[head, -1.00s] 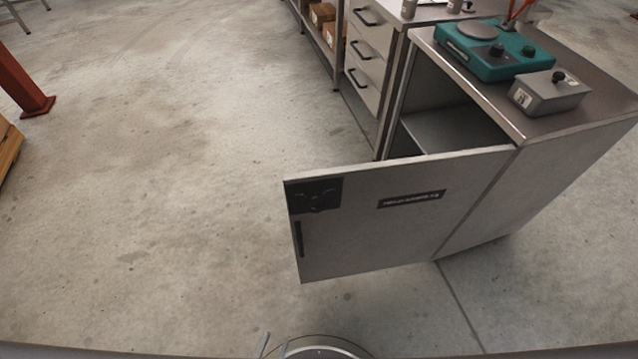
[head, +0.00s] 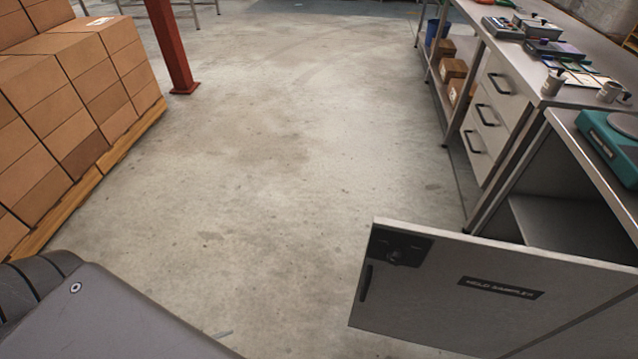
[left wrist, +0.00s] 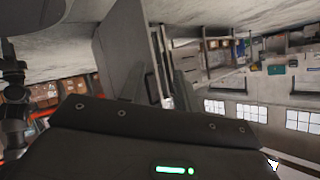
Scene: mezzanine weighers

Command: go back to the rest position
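A grey cabinet door (head: 470,290) with a black lock plate, a handle and a label reading "HELD SAMPLES" stands swung open in the head view. The cabinet's interior shelf (head: 560,220) shows behind it, and no item is visible on the part I see. My left arm, in dark grey, fills the lower left corner of the head view, apart from the door. In the left wrist view my left gripper (left wrist: 158,84) has its two fingers apart, with nothing visible held between them. My right gripper is in neither view.
Stacked cardboard boxes (head: 75,95) on a wooden pallet stand at left, near a red post (head: 171,45). A drawer unit (head: 492,115) and a bench with instruments line the right. A teal scale (head: 612,150) sits on the cabinet. The middle floor is clear.

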